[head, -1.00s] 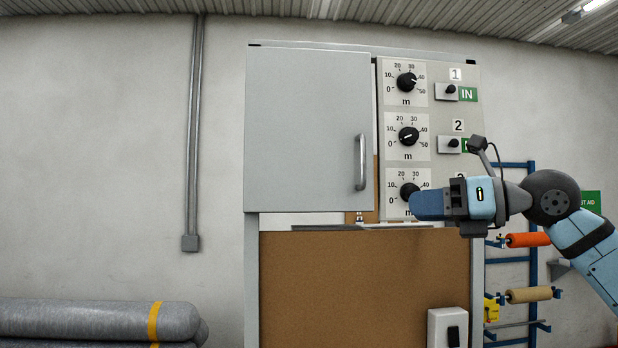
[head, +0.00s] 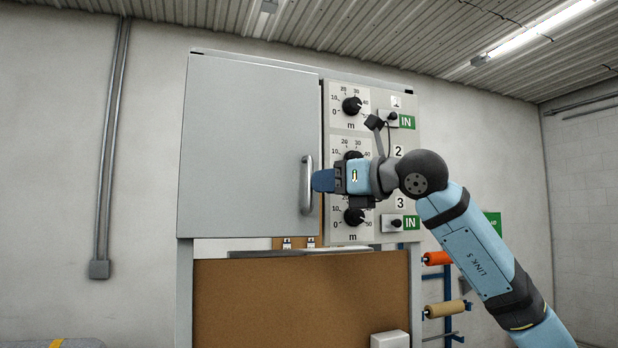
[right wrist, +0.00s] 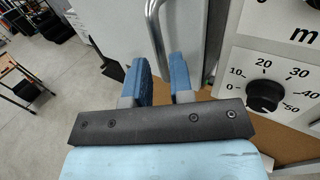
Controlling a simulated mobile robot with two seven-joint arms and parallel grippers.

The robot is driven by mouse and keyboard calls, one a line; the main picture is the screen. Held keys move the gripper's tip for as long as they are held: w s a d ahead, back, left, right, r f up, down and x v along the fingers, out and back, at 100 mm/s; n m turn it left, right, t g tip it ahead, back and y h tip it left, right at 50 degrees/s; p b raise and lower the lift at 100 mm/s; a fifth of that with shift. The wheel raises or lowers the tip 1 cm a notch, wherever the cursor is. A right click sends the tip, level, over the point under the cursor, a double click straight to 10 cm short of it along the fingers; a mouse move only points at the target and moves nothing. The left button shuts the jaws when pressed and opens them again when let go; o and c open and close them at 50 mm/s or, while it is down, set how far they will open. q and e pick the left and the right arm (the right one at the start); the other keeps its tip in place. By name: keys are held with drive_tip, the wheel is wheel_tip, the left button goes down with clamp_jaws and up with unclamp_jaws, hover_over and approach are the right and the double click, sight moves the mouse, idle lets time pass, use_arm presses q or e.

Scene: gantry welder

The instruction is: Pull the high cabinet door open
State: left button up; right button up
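The high cabinet door (head: 245,140) is a flat grey panel at the upper left of the cabinet. It looks shut or nearly so. Its upright metal bar handle (head: 307,190) is near the door's right edge. My right gripper (head: 316,181) is at the handle, coming from the right, with its blue fingertips at mid-height of the bar. In the right wrist view the gripper (right wrist: 161,72) has its fingers apart, and the handle (right wrist: 155,28) runs down toward the gap between them. Whether the fingers touch the bar is unclear. My left gripper is not in view.
A control panel (head: 334,222) with black dials and IN switches stands right of the door, behind my right gripper. A brown board (head: 290,300) is below. A blue rack with rolls (head: 445,309) stands at the right. A wall conduit (head: 112,150) is left of the cabinet.

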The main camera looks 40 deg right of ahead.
sight(311, 208)
drive_tip(key=shift+p+x, duration=0.3)
drive_tip(key=shift+x, duration=1.7)
clamp_jaws()
drive_tip(key=shift+s, duration=0.15)
